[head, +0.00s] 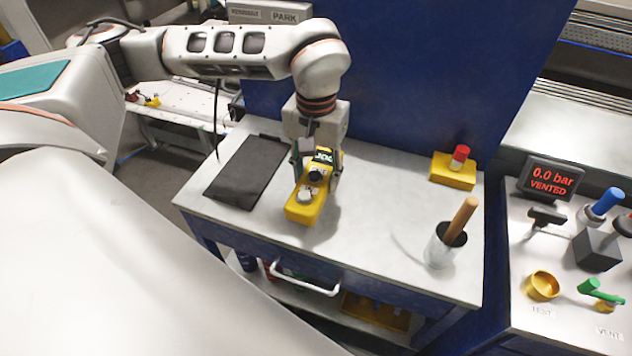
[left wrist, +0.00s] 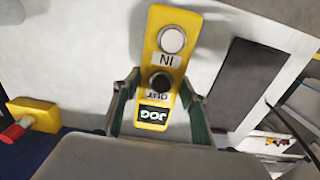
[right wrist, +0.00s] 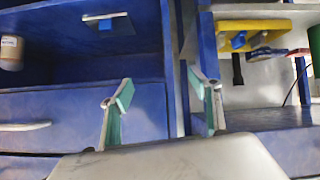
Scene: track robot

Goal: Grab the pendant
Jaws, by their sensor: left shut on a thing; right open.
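The pendant (head: 303,209) is a yellow box with a white button, a black button and a JOG label. It is at the table's middle in the head view, and I cannot tell whether it touches the top. My left gripper (head: 316,178) comes down from above and is shut on its JOG end. My right gripper (right wrist: 160,95) is open and empty, facing blue cabinet fronts in the right wrist view.
On the table (head: 375,222) lie a black mat (head: 247,172), a yellow box with a red button (head: 453,172), and a cup (head: 443,248) with a wooden-handled tool. A panel with a pressure display (head: 551,178) and valves stands at right. A blue wall rises behind.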

